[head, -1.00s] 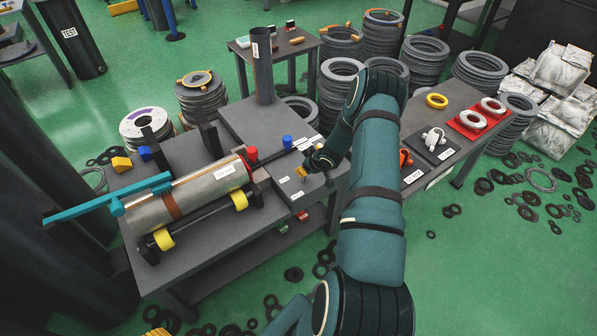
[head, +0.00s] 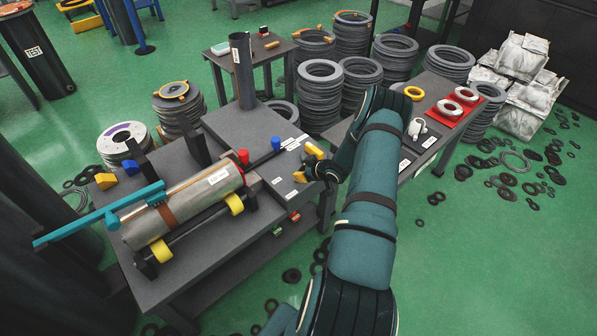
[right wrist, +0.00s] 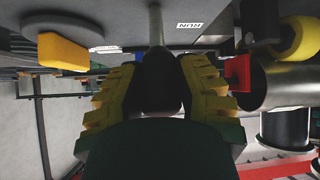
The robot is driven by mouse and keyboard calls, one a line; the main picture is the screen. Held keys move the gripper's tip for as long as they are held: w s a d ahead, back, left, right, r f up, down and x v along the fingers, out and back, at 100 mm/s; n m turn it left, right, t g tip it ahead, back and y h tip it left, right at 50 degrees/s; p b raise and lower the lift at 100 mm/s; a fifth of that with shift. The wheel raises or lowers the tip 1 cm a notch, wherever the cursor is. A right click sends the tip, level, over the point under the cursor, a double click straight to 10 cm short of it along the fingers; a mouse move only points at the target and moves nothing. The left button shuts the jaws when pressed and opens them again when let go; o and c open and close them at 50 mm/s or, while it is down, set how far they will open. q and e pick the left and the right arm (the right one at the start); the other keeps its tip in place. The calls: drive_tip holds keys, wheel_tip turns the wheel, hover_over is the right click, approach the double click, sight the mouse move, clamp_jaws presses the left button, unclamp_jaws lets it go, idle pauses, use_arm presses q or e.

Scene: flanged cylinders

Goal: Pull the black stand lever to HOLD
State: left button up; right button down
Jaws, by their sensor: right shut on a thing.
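My right gripper (right wrist: 158,90) has its yellow fingers shut on a dark piece, apparently the black stand lever (right wrist: 158,68), in the right wrist view. A grey rod (right wrist: 155,25) runs from it toward the top of that view. In the head view my right gripper (head: 308,164) is over the right end of the grey bench (head: 205,270). The lever cannot be made out there, and its setting cannot be read. A RUN label (right wrist: 190,25) shows beside the rod; no HOLD label is readable. My left gripper is not in view.
A metal cylinder (head: 190,200) lies on yellow rollers (head: 161,250) on the bench, with a teal bar (head: 95,217) alongside. Red (head: 243,157) and blue (head: 276,144) knobs stand near my gripper. A yellow block (right wrist: 62,50) is left of the rod. A side table (head: 425,170) stands right.

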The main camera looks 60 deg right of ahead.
drive_tip(key=shift+a+f, duration=0.1)
idle(0.4)
drive_tip(key=c, duration=0.6)
unclamp_jaws()
drive_tip(key=shift+s+r, duration=0.4)
drive_tip(key=shift+s, duration=0.05)
drive_tip(key=v, duration=1.1)
drive_tip(key=shift+f, duration=0.1)
